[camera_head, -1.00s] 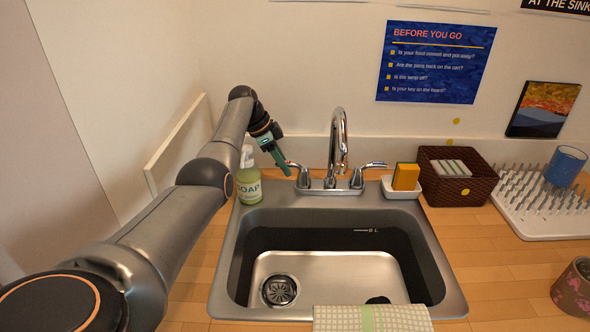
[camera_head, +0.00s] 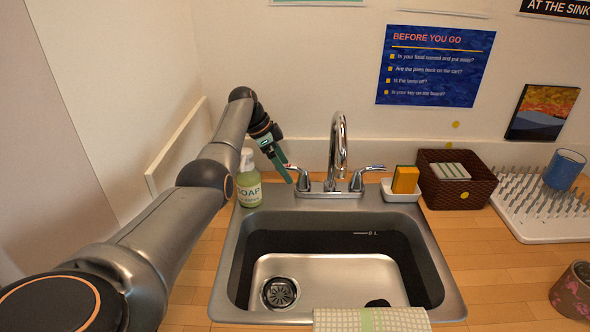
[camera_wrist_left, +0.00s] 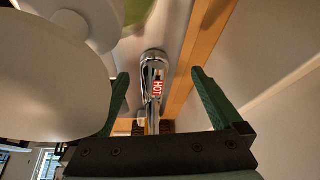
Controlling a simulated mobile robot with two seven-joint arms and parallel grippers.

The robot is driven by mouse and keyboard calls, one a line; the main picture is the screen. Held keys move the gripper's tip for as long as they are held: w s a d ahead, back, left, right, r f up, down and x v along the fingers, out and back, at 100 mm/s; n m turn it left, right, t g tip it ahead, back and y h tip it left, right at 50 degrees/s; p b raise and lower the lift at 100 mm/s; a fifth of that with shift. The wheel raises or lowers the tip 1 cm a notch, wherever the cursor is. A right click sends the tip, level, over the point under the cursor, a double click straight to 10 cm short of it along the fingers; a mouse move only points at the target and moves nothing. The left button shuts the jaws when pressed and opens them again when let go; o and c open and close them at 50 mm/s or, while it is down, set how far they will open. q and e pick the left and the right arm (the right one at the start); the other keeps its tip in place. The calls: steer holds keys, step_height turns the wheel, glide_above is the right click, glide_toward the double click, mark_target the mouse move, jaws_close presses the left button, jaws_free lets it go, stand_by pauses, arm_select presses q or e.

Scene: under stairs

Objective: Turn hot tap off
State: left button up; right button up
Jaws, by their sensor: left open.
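The hot tap (camera_head: 303,180) is the chrome lever on the left of the sink's faucet (camera_head: 338,150). In the left wrist view its lever carries a red HOT label (camera_wrist_left: 158,88). My left gripper (camera_head: 284,172) is at the lever's outer end, beside the soap bottle. In the left wrist view my left gripper (camera_wrist_left: 160,74) is open, with the lever lying between its two green fingers; I see a gap on both sides. The other chrome lever (camera_head: 368,174) is on the faucet's right. I see no water stream below the spout. My right gripper is not in view.
A green soap bottle (camera_head: 248,184) stands close to my left gripper. A sponge (camera_head: 405,179) in a white dish, a brown basket (camera_head: 484,190) and a drying rack (camera_head: 528,225) are on the right. The sink basin (camera_head: 340,275) is open below the faucet.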

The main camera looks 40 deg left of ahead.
arm_select(q)
step_height(320, 180, up, 5)
steer(key=p, duration=0.3)
steer(key=shift+f, duration=0.2)
steer(key=shift+r, duration=0.8)
